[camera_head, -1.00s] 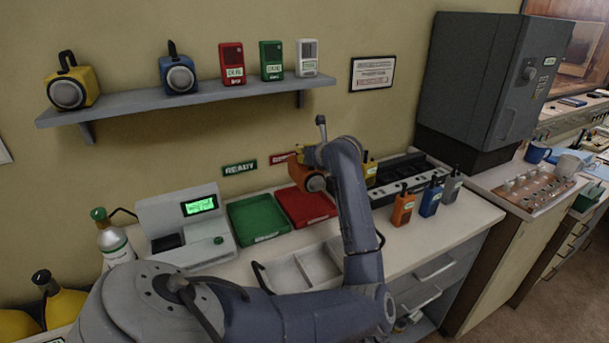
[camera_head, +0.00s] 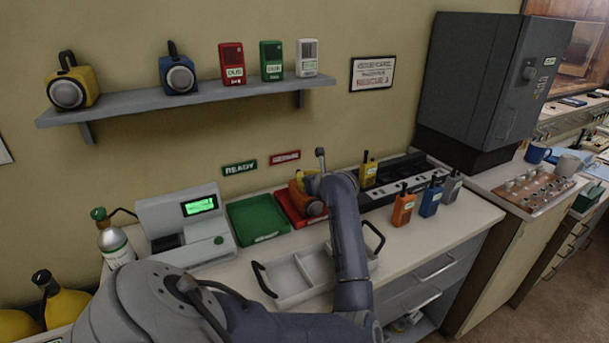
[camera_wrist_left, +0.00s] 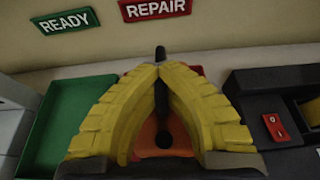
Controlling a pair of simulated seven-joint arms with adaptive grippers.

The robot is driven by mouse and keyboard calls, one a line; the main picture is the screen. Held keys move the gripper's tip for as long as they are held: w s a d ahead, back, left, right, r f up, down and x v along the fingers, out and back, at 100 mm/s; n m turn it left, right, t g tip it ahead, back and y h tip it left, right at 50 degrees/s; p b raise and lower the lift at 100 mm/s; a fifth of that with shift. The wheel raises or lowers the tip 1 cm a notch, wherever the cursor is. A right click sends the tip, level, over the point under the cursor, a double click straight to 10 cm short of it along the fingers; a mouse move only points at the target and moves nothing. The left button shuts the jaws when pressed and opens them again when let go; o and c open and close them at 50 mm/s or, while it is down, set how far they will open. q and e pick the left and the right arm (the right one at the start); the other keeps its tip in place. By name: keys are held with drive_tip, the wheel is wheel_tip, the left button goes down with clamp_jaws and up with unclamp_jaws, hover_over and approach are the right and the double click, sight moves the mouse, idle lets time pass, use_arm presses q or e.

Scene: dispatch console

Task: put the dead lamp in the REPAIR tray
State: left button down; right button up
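The orange lamp (camera_head: 303,205) is at the red REPAIR tray (camera_head: 287,207), inside or just above it; I cannot tell whether it touches the floor. My left gripper (camera_head: 303,182) reaches in from above with its yellow fingers shut on the lamp's dark handle. In the left wrist view the gripper (camera_wrist_left: 160,80) pinches the handle, with the orange lamp body (camera_wrist_left: 165,140) below and between the fingers. Arm and lamp hide much of the tray. The REPAIR sign (camera_wrist_left: 155,9) is on the wall behind. My right gripper is not in view.
An empty green tray (camera_head: 258,219) lies left of the red one, with a tester with a green screen (camera_head: 187,230) beyond. A grey divided carrier (camera_head: 293,278) stands in front. A dark charger strip (camera_head: 405,178) and several radios (camera_head: 430,200) are to the right.

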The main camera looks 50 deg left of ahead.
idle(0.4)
use_arm(q)
drive_tip(key=c, duration=1.6)
unclamp_jaws()
drive_tip(key=shift+f, duration=0.1)
drive_tip(key=shift+v, duration=3.85)
